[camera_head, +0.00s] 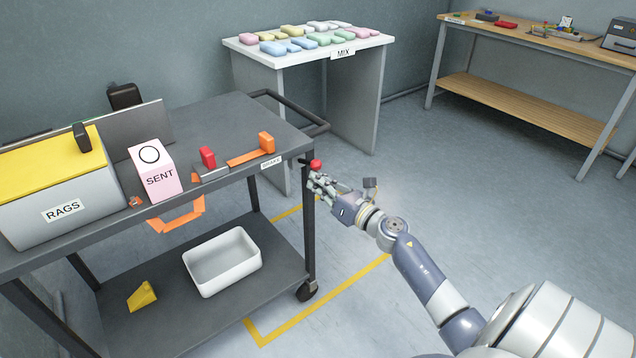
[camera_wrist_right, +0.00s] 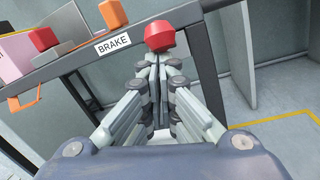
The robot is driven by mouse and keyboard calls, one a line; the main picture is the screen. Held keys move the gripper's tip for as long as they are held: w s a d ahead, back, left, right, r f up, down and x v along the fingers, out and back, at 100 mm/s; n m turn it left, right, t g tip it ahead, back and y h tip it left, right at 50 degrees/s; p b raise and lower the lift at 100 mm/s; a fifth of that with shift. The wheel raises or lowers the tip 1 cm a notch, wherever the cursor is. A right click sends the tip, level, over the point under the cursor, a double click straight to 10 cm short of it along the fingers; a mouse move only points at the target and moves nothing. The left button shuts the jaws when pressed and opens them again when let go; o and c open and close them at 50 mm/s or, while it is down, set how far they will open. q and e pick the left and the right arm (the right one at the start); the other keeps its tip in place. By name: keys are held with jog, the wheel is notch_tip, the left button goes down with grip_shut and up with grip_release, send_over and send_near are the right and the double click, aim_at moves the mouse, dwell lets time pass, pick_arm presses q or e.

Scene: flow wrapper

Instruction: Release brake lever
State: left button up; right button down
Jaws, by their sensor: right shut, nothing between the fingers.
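The brake lever shows a red knob (camera_head: 316,165) at the right front corner of the grey cart, beside the label "BRAKE" (camera_head: 271,162). In the right wrist view the red knob (camera_wrist_right: 160,36) is just past my fingertips, and the label (camera_wrist_right: 113,44) is to its left. My right gripper (camera_head: 315,182) is shut and empty, right below the knob in the head view. The fingertips are close to the knob; I cannot tell whether they touch it. The lever's shaft is mostly hidden by the fingers. My left gripper is not in view.
The cart (camera_head: 225,120) carries a rags box (camera_head: 60,190), a pink "SENT" box (camera_head: 154,175) and red and orange handled parts. Its lower shelf holds a white bin (camera_head: 222,262) and a yellow wedge (camera_head: 141,296). The floor right of the cart is clear.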

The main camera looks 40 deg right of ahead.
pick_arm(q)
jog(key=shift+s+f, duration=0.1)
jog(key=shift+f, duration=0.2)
pick_arm(e)
jog(key=shift+r, duration=0.25)
jog(key=shift+w+d+r, duration=0.1)
jog(key=shift+r, duration=0.1)
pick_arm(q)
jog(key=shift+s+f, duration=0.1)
pick_arm(e)
jog(key=shift+f, duration=0.1)
notch_tip(320, 180, down, 4)
jog(key=a+f+b, duration=0.1)
jog(key=b, duration=0.3)
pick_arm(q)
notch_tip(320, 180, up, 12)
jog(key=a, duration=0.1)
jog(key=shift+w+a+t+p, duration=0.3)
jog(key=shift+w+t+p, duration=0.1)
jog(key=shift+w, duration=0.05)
pick_arm(e)
jog(key=s+r, duration=0.2)
jog(key=s, duration=0.7)
jog(key=shift+s+d, duration=0.2)
jog(key=shift+d, duration=0.1)
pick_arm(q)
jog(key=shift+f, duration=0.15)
